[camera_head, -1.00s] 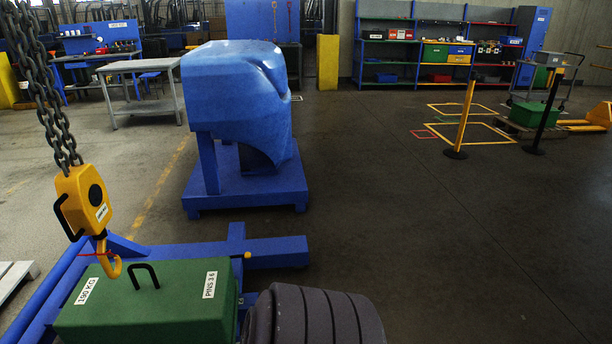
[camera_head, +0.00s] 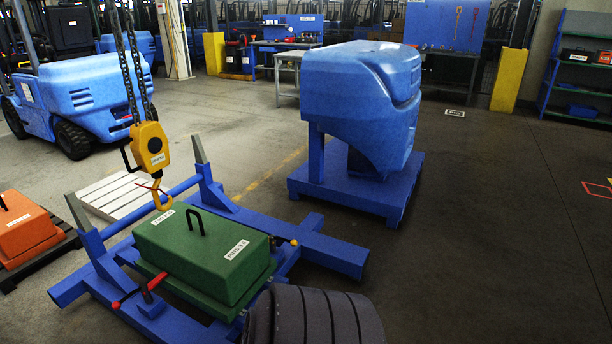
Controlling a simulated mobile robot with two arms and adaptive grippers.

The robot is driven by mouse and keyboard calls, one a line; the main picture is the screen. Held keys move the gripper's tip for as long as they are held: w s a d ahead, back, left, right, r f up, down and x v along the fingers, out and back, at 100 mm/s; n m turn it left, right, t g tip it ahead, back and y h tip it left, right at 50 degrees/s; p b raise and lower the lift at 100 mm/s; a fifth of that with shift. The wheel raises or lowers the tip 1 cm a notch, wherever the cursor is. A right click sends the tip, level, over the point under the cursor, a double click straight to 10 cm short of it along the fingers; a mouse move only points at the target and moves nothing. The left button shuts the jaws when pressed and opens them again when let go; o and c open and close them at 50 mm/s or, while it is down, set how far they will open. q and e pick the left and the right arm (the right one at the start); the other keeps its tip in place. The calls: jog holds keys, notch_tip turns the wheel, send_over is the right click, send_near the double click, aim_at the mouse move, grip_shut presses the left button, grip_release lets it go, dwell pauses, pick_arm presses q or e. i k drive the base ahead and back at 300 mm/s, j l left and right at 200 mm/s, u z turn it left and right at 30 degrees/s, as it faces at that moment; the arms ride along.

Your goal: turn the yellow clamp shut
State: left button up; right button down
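A green weight block (camera_head: 195,253) with a black handle rests in a blue frame (camera_head: 330,247). At the block's right corner a small yellow-tipped part (camera_head: 293,242) shows, perhaps the yellow clamp; I cannot tell how far it is turned. A clamp with a red handle (camera_head: 157,281) stands on the frame's near left side, with a red end at its base. A yellow hoist hook (camera_head: 160,196) hangs above the block's far left edge; I cannot tell whether it touches. The block's near right corner is partly covered.
A blue counterweight (camera_head: 360,95) stands on a blue base behind the frame. An orange weight (camera_head: 25,228) sits at far left, near a white pallet (camera_head: 118,197). A blue forklift (camera_head: 90,95) stands at back left. The floor (camera_head: 490,230) on the right is clear.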

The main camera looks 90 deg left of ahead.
aim_at(273, 238)
jog(key=i+j+u, duration=0.55)
jog(key=i+u, duration=0.15)
jog(key=u, duration=0.25)
jog(key=i+j+u, duration=0.1)
jog(key=i+u, duration=0.35)
jog(key=i+l+u, duration=0.1)
jog(key=i+u, duration=0.2)
jog(key=u, duration=0.2)
jog(key=i+l+u, duration=0.25)
jog(key=i+u, duration=0.2)
jog(key=k, duration=0.05)
